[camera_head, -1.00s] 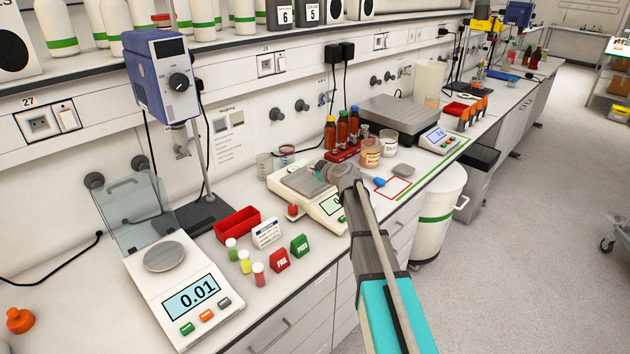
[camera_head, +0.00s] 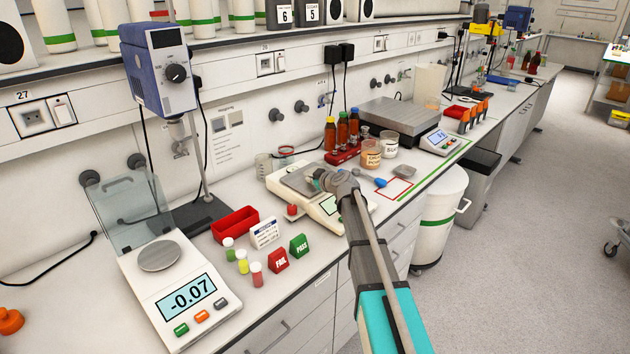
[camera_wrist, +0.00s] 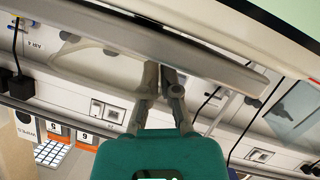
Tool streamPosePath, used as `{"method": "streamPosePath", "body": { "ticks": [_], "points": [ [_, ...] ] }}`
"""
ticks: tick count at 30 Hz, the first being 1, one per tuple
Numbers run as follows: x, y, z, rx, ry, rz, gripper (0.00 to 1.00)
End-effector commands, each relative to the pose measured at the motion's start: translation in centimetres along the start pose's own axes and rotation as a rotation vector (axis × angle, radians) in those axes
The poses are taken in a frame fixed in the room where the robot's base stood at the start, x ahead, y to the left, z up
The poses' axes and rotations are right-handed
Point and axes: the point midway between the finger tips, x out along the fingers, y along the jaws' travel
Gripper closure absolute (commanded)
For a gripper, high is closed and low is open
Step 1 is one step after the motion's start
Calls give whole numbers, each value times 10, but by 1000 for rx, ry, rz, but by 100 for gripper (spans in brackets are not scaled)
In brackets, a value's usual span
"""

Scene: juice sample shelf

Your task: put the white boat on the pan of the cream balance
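The cream balance (camera_head: 328,207) stands mid-bench, with a grey square pan (camera_head: 294,183) and a greenish display facing front. My gripper (camera_head: 316,178) is low over its pan, seen from behind, and hides part of it. In the wrist view, two grey fingers (camera_wrist: 165,72) come close together in front of a broad pale-grey surface with a curved edge. I cannot tell whether they hold anything. I cannot make out the white boat for certain in either view.
A white balance (camera_head: 180,290) reading -0.07 stands at left, its clear lid raised. A red tray (camera_head: 235,224), small vials, and FAIL (camera_head: 279,260) and PASS (camera_head: 299,245) blocks lie between. Brown bottles (camera_head: 342,130) and jars stand behind right. A grey dish (camera_head: 402,172) lies right.

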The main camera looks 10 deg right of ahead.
Motion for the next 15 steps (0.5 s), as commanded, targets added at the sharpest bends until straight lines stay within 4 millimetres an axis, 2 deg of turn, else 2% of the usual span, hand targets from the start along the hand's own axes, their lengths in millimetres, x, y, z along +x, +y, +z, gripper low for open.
{"method": "streamPosePath", "body": {
  "ticks": [6,10,15],
  "points": [
    [1,-2,3,0,0,0,100],
    [1,-1,2,0,0,0,77],
    [1,-1,2,0,0,0,77]
  ]
}}
